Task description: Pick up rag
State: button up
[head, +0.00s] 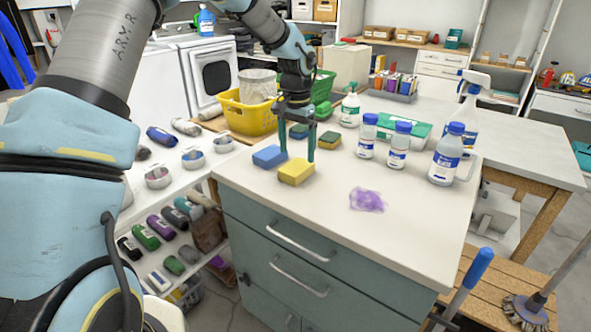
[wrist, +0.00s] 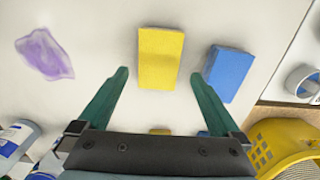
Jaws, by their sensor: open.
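My gripper (head: 297,155) is open above the cabinet's white top, with nothing held. A yellow sponge-like block (head: 296,172) lies just below it. In the wrist view the yellow block (wrist: 160,58) sits centred ahead of the gap between my green fingers (wrist: 160,76). A blue block (head: 269,156) lies beside it, left in the head view and right in the wrist view (wrist: 228,73). A flat purple patch (head: 367,200) lies to the right; it also shows in the wrist view (wrist: 45,53). I cannot tell whether it is a stain or thin cloth. No clear cloth rag shows.
White bottles with blue caps (head: 397,146) and a spray bottle (head: 465,115) stand at the back right of the worktop (head: 318,212). A yellow basket (head: 248,114) is at the left behind my gripper. The worktop front is clear around the purple patch.

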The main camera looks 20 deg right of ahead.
aim_at(297, 167)
notch_tip(297, 167, down, 5)
jog(key=shift+s+p, duration=0.15)
jog(key=shift+p, duration=0.75)
jog(key=shift+c, duration=0.2)
jog(key=c, duration=1.2)
